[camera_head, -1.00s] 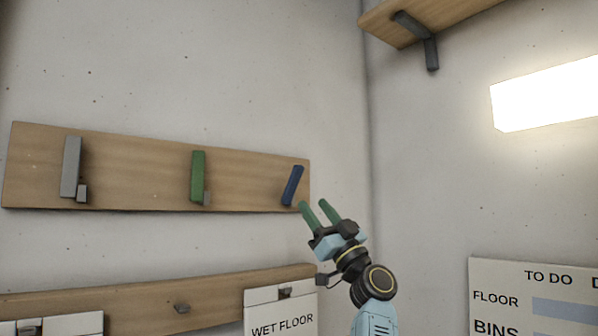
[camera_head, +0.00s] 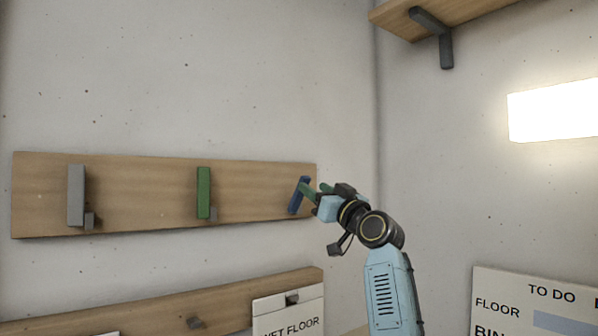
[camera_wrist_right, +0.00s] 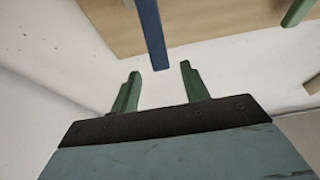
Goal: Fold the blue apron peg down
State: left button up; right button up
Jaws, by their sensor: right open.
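The blue apron peg (camera_head: 295,199) is on the right end of the upper wooden board. It stands tilted, its top leaning right in the head view. My right gripper (camera_head: 313,190) is open, its green fingers just right of the blue peg and partly over it. In the right wrist view the blue peg (camera_wrist_right: 151,32) points down toward the gap between the open fingers (camera_wrist_right: 158,70), its end about level with the fingertips. I cannot tell whether they touch. My left gripper is out of view.
The upper board (camera_head: 140,205) also carries a green peg (camera_head: 203,192) and a grey peg (camera_head: 76,195), both upright. A lower board (camera_head: 240,295) holds a wet floor sign (camera_head: 290,316). A shelf bracket (camera_head: 435,35) is at upper right. The wall above the pegs is clear.

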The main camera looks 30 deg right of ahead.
aim_at(299, 195)
jog(key=p+x, duration=0.3)
jog(key=x, duration=0.5)
jog(key=shift+w+r, duration=0.1)
grip_shut()
